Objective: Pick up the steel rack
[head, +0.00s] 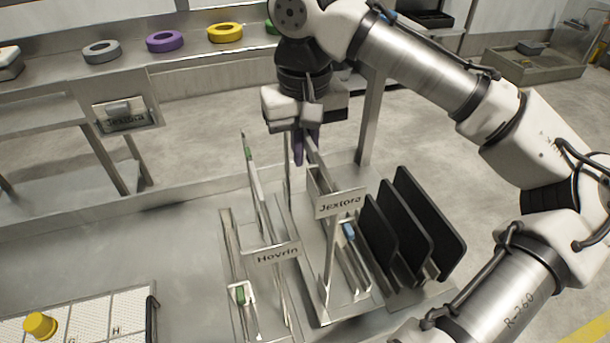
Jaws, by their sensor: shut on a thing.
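My gripper (307,142) points down over the back of the upright holders, its dark purple fingertips close together. It is shut on the top of a thin grey metal piece (320,160), seen almost edge-on, which looks like the steel rack. The piece slopes down toward the holder labelled Jextora (340,203). Its lower part is hidden among the dividers, so I cannot tell whether it touches the holder's base.
The holder labelled Hovrin (278,254) stands to the left, with thin green-marked pieces. Black panels (427,225) stand upright at right. A white gridded tray (115,315) with a yellow knob is at lower left. Coloured rings (165,41) lie on the back shelf. The left-middle counter is clear.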

